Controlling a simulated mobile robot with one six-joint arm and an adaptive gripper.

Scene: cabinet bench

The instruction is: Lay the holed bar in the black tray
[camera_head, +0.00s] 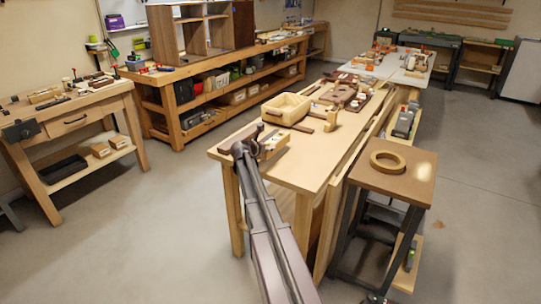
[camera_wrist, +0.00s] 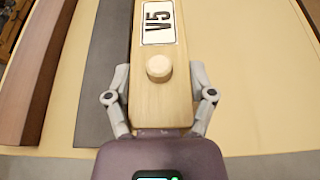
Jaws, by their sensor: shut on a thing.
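My gripper (camera_wrist: 161,100) is shut on a pale wooden bar (camera_wrist: 150,92) with a white label reading V5 and a round raised knob on top. No hole shows on the part in view, and its far end is cut off by the picture edge. In the head view my gripper (camera_head: 250,150) is over the near left corner of the middle bench, with the pale bar (camera_head: 273,145) at its tip. A black tray (camera_head: 63,170) lies on the lower shelf of the left bench, well away from my gripper.
A pale wooden box (camera_head: 287,110) stands on the middle bench (camera_head: 310,170), with several brown wooden pieces behind it. In the wrist view a dark grey strip (camera_wrist: 95,85) and a red-brown bar (camera_wrist: 42,65) lie left of the held bar. A wooden ring (camera_head: 388,161) lies on a small stand.

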